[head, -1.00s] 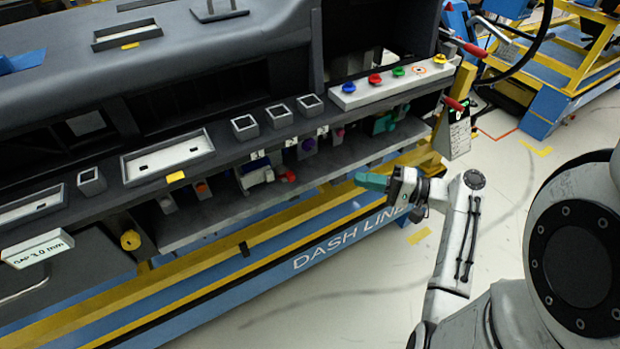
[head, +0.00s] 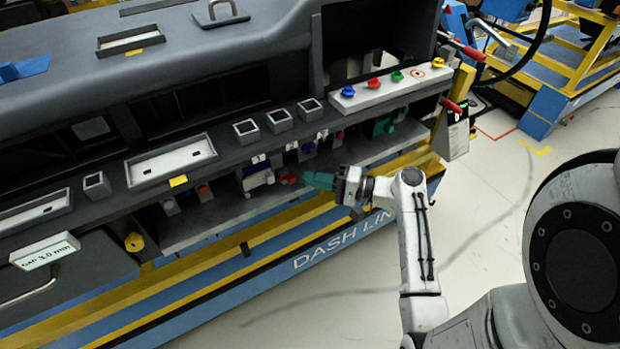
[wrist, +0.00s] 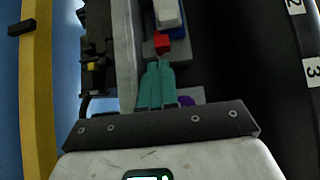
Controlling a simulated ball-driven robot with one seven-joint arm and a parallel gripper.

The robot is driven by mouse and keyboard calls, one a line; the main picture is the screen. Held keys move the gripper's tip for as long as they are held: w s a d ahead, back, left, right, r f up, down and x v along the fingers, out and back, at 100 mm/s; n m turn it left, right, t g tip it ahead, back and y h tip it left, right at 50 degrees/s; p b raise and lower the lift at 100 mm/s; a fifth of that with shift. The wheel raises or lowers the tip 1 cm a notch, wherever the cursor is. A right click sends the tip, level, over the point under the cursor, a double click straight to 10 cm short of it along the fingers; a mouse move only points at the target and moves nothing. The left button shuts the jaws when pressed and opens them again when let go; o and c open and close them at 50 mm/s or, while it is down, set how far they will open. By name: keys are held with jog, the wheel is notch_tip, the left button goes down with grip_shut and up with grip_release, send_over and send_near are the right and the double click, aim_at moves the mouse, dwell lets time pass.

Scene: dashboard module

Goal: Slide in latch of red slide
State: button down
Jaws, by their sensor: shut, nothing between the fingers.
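The red slide latch (head: 287,178) is a small red part at the right end of a white block (head: 258,179) on the lower shelf of the dashboard module. In the wrist view the red part (wrist: 162,42) sits just beyond my fingertips, in front of the white block (wrist: 167,13) with a blue part (wrist: 176,33) beside it. My gripper (head: 308,178) has teal fingers, shut and empty, pointing left at the red part. In the wrist view the fingertips (wrist: 159,64) are very close to the red part; I cannot tell whether they touch.
A purple part (wrist: 187,100) lies right beside my fingers. The dashboard ledge with square sockets (head: 246,131) overhangs the shelf. A button strip (head: 385,88) is at right. Bare shelf (head: 225,212) shows left of the white block. Open floor lies in front of the blue base.

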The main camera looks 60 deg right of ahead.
aim_at(301, 185)
jog(key=shift+w+a, duration=0.4)
jog(key=shift+a, duration=0.15)
jog(key=shift+w+a+p, duration=0.4)
jog(key=shift+w+a, duration=0.2)
jog(key=shift+a, duration=0.3)
